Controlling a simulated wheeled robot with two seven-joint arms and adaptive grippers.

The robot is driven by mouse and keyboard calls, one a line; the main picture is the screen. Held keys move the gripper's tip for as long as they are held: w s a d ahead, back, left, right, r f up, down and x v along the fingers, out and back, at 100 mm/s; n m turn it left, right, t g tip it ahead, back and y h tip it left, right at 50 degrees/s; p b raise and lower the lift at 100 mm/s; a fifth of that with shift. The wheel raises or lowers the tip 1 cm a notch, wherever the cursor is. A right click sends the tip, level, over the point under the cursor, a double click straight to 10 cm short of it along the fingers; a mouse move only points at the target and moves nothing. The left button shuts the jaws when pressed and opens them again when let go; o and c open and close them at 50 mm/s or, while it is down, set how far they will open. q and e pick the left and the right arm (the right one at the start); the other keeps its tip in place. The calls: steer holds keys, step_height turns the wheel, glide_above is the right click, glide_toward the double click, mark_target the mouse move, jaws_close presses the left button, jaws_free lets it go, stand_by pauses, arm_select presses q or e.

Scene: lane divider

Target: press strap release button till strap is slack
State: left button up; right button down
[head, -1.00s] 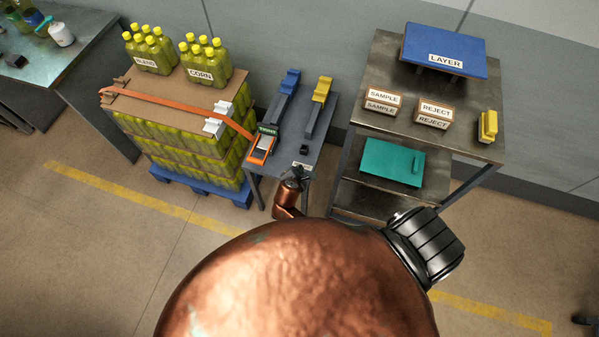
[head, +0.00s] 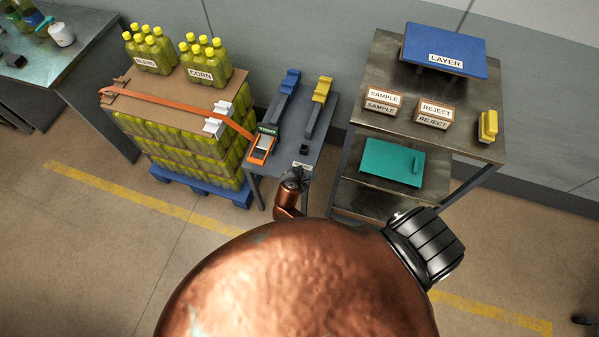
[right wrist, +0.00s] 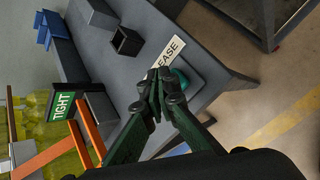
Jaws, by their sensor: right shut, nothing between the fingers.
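An orange strap (head: 185,103) runs over the cardboard-topped stack of bottles (head: 180,140) down to an orange buckle (head: 261,149) on a small grey table. A green sign reading TIGHT (head: 267,130) stands at the buckle and also shows in the right wrist view (right wrist: 62,105). In that view a round teal button (right wrist: 181,78) sits on the table beside a white label ending in EASE (right wrist: 168,52). My right gripper (right wrist: 166,90) is shut and empty, its fingertips at the button and partly hiding it. Whether they touch it, I cannot tell. My left gripper is not in view.
The grey table also holds a blue stand (head: 286,95), a yellow-topped stand (head: 319,105) and a small black box (right wrist: 127,41). A metal shelf cart (head: 465,135) with labelled blocks stands to the right. Floor is open in front.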

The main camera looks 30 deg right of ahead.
steer(key=shift+f, duration=0.55)
stand_by(0.6)
steer(key=shift+r, duration=0.1)
steer(key=shift+r+p, duration=0.9)
step_height(320, 180, up, 5)
steer(key=p, duration=0.5)
steer(key=shift+p, duration=0.3)
stand_by(0.3)
